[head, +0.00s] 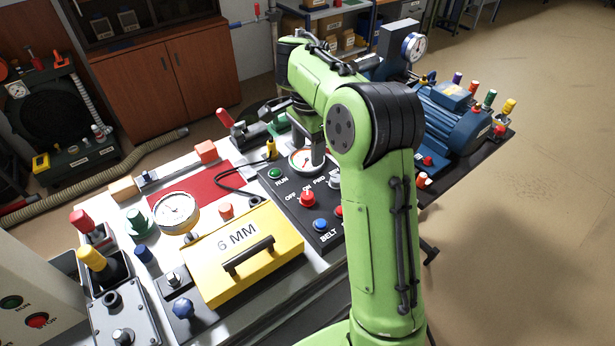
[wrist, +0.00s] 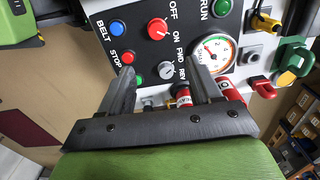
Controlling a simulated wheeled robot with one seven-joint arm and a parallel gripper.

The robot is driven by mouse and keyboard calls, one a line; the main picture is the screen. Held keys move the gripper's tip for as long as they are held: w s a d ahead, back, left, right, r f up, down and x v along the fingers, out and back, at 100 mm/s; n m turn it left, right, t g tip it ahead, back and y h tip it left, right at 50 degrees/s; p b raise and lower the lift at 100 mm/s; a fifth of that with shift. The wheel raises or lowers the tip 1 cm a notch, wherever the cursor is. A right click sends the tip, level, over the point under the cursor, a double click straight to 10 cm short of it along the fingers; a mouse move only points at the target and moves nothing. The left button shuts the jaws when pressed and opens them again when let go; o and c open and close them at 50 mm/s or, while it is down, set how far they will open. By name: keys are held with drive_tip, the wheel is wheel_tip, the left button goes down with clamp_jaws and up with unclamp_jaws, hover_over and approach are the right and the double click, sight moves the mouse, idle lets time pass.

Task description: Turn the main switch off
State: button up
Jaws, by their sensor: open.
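The main switch is a round red knob (head: 307,199) on the black control panel (head: 288,197), with OFF and ON printed beside it. In the wrist view the red knob (wrist: 157,29) lies beyond my fingertips, with a small white mark on its face; I cannot tell clearly which label it points to. My gripper (wrist: 163,82) is open and empty, its two fingers spread over the panel near the FWD/REV selector (wrist: 165,71).
On the panel are a green RUN button (head: 274,174), a dial gauge (wrist: 215,52), a blue BELT button (head: 320,224) and a red STOP button (wrist: 127,57). A yellow 6 MM box (head: 243,250) stands left of the panel. A blue motor (head: 450,120) is at the right.

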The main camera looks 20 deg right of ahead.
sight(308, 194)
drive_tip(key=f+b, duration=0.1)
drive_tip(key=f, duration=0.4)
drive_tip(key=f+b, duration=0.1)
drive_tip(key=f, duration=0.4)
drive_tip(key=f+b, duration=0.2)
drive_tip(key=f, duration=0.3)
drive_tip(key=shift+s+a+f, duration=0.15)
drive_tip(key=shift+s+a, duration=0.05)
drive_tip(key=shift+s, duration=0.1)
drive_tip(key=c, duration=1)
